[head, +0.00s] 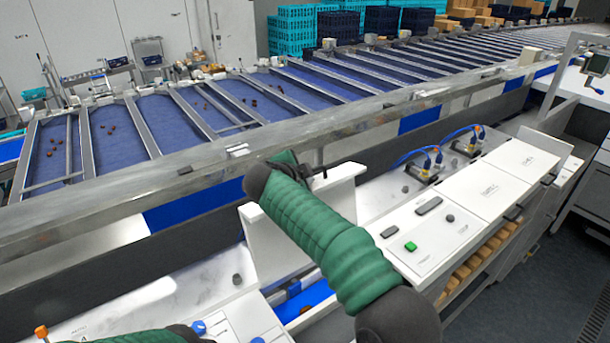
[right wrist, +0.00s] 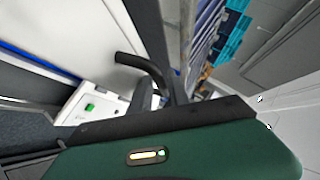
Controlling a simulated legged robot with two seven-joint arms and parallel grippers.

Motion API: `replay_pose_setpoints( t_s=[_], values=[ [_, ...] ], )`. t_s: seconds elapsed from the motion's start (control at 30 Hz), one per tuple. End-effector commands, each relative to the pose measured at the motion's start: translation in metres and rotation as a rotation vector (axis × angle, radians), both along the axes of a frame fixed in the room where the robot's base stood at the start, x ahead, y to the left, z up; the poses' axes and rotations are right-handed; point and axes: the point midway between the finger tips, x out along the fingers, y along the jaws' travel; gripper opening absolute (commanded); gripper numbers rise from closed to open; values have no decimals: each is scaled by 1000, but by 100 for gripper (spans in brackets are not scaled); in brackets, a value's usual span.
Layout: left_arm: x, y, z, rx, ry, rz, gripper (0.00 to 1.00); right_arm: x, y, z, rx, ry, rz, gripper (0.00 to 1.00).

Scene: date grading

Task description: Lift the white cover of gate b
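A white cover (head: 281,232) stands raised and roughly upright in the head view, above an opening with a blue strip (head: 305,299). I take it for gate b's cover; no letter on it is readable. My right arm crosses in front and hides its middle. My right gripper (head: 318,172) is at the cover's top edge. In the right wrist view its dark fingers (right wrist: 155,77) are beside a white panel (right wrist: 68,32); whether they grip the edge is unclear. Only a green part of my left arm shows at the bottom left; its gripper is out of view.
Flat white covers (head: 487,190) lie to the right, beside a panel with a green button (head: 411,246). A metal rail (head: 150,182) runs behind, with the blue sorting conveyor (head: 110,155) beyond it. Blue knobs (head: 199,327) sit at the front left. Blue cables (head: 428,158) rise at the back.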

Motion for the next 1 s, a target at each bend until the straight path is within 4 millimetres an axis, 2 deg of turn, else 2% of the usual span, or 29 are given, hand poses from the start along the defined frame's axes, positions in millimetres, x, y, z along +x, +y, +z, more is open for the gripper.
replay_pose_setpoints(
  t_s=[0.03,0.27,0.37,0.6,0.7,0.83,1.0],
  values=[
    [0,0,-1,0,0,0,57,-2,2,-6,2,12,3,33],
    [0,0,-3,0,0,0,57,-11,5,-1,3,11,3,33],
    [0,0,-6,0,0,0,57,-28,12,9,2,9,7,33],
    [0,0,0,0,0,0,57,-85,31,51,-1,3,6,33],
    [0,0,0,0,0,0,57,-107,39,62,0,3,4,33],
    [0,0,0,0,0,0,57,-126,45,75,-1,3,2,33],
    [0,0,0,0,0,0,57,-135,47,80,-2,5,1,33]
  ],
)
